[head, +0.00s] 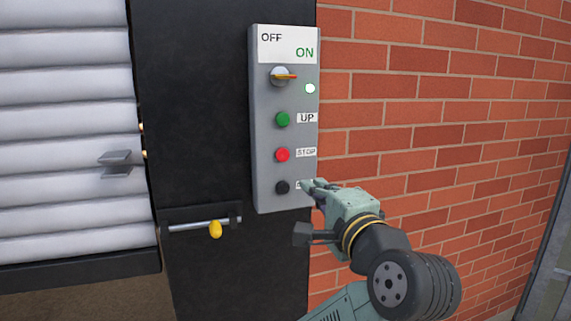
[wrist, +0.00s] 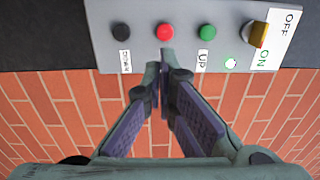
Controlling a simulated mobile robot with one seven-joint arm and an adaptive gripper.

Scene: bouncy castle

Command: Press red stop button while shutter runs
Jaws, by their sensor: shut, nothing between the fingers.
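A grey control box (head: 262,105) is mounted on the dark door post. Its red STOP button (head: 282,155) sits between the green UP button (head: 282,120) and the black button (head: 282,187). The red button also shows in the wrist view (wrist: 165,32), above my fingertips. My gripper (head: 308,186) is shut and empty, at the box's lower right edge, partly covering the lowest label. In the wrist view my fingertips (wrist: 165,60) point at the red button, seemingly just short of it. The slatted shutter (head: 65,140) stands at the left, with its lower edge above the ground.
The rotary switch (head: 281,76) is at the top of the box, beside a lit pale green lamp (head: 310,88). A bolt with a yellow knob (head: 215,229) is low on the post. A red brick wall (head: 440,110) fills the right.

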